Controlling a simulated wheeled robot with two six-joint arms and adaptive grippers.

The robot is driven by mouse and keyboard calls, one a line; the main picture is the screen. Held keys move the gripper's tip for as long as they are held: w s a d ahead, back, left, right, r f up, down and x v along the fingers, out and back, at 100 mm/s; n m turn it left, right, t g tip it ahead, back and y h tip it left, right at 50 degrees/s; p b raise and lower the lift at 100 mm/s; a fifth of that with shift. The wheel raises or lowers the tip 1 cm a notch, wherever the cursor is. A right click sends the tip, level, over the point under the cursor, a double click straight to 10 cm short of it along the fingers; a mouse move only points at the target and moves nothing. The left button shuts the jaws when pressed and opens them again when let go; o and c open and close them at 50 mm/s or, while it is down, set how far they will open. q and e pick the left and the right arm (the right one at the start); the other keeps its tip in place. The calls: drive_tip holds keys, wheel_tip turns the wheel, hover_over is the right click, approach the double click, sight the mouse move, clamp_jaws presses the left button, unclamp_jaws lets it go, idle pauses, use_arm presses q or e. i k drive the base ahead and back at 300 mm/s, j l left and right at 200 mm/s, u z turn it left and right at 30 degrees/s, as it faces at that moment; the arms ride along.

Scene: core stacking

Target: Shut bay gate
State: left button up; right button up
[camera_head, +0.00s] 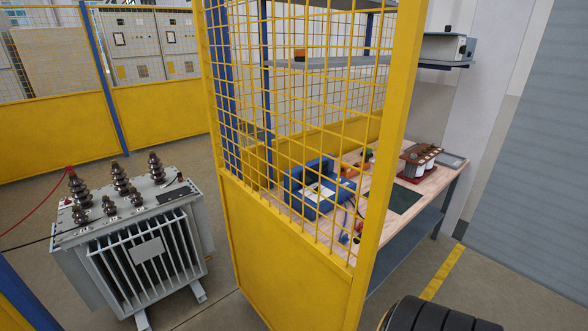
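The yellow mesh panel that looks like the bay gate (290,265) stands in the middle of the head view. It has a yellow frame, wire mesh above and a solid yellow lower part. Its near upright edge (388,150) stands free toward me, so the gate appears to stand open. Its far side is beside a blue post (222,75). No latch can be made out. Neither of my grippers is in view, and nothing is seen touching the gate.
A grey transformer (150,250) with dark insulators stands left of the gate. A red rope (38,214) and a dark line run left from it. A workbench (440,178) with tools is behind the mesh. A black ribbed object (440,315) is at lower right. Yellow fencing (160,108) stands behind.

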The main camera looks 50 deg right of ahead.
sight(294, 282)
drive_tip(key=k+l, duration=0.2)
drive_tip(key=l, duration=0.25)
drive_tip(key=k+l, duration=0.25)
drive_tip(key=l, duration=0.2)
drive_tip(key=k+l+u, duration=0.1)
drive_tip(key=l, duration=0.35)
drive_tip(key=k+l, duration=0.35)
drive_tip(key=i+l, duration=0.1)
drive_tip(key=l, duration=0.3)
drive_tip(key=i+l, duration=0.1)
drive_tip(key=l, duration=0.3)
drive_tip(key=i+l+u, duration=0.1)
drive_tip(key=l, duration=0.3)
drive_tip(key=i+l, duration=0.1)
drive_tip(key=l, duration=0.35)
